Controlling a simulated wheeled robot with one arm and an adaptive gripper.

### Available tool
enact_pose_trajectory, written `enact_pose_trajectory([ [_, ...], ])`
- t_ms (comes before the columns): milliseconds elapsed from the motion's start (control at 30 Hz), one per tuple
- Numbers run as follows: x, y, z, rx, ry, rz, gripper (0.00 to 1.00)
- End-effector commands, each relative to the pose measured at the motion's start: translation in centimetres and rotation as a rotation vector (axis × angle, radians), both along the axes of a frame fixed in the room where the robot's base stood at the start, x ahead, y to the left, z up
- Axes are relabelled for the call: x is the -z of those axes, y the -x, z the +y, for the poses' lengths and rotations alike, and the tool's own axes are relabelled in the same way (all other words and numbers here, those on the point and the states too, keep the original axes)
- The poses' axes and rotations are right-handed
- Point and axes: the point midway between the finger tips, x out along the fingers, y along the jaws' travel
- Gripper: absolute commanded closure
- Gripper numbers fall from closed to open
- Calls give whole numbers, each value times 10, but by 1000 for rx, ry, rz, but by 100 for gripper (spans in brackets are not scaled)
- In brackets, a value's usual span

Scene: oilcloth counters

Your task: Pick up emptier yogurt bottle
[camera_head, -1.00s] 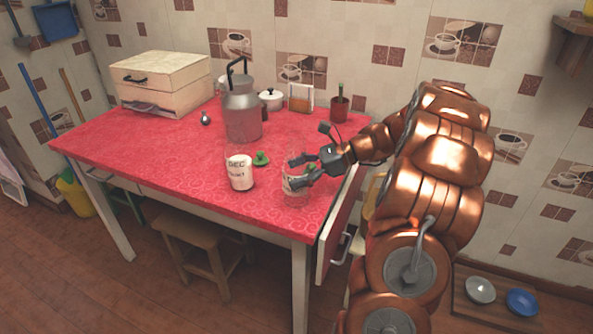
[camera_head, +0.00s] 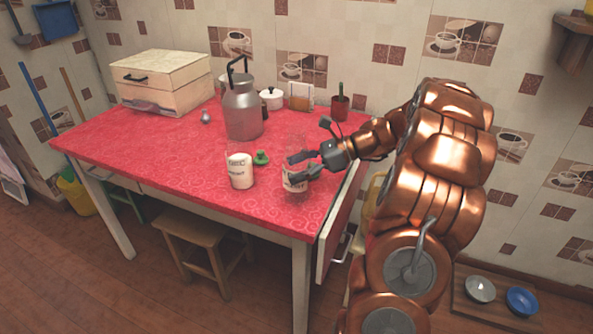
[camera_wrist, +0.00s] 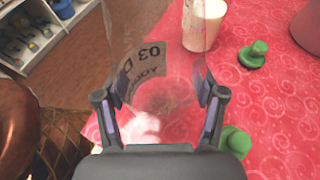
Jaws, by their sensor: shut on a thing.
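Two glass yogurt bottles stand at the front right of the red table. The fuller bottle (camera_head: 240,171) is white inside, and part of it shows at the top of the wrist view (camera_wrist: 203,24). The emptier bottle (camera_head: 294,180) is nearly clear, with a printed label (camera_wrist: 143,72). My gripper (camera_head: 301,168) is shut on the emptier bottle from the right, with a finger on each side of it in the wrist view (camera_wrist: 160,100). The bottle looks upright. Whether its base touches the table is hard to tell.
The red oilcloth table (camera_head: 120,145) holds a grey milk can (camera_head: 243,112) behind the fuller bottle. A green stopper (camera_head: 261,158) lies between the bottles. A second green piece (camera_wrist: 236,141) is beside my right finger. An open drawer (camera_head: 340,225) juts out at the table's right side.

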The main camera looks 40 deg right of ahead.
Motion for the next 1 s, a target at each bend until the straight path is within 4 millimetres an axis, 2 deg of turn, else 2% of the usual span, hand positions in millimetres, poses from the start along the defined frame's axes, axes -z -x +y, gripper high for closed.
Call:
enact_pose_trajectory([
  [200,-27,0,0,-2,3,-3,81],
  [467,-29,24,11,2,0,-2,81],
  [667,-31,53,24,3,1,-1,81],
  [1000,-37,114,51,2,-1,0,81],
])
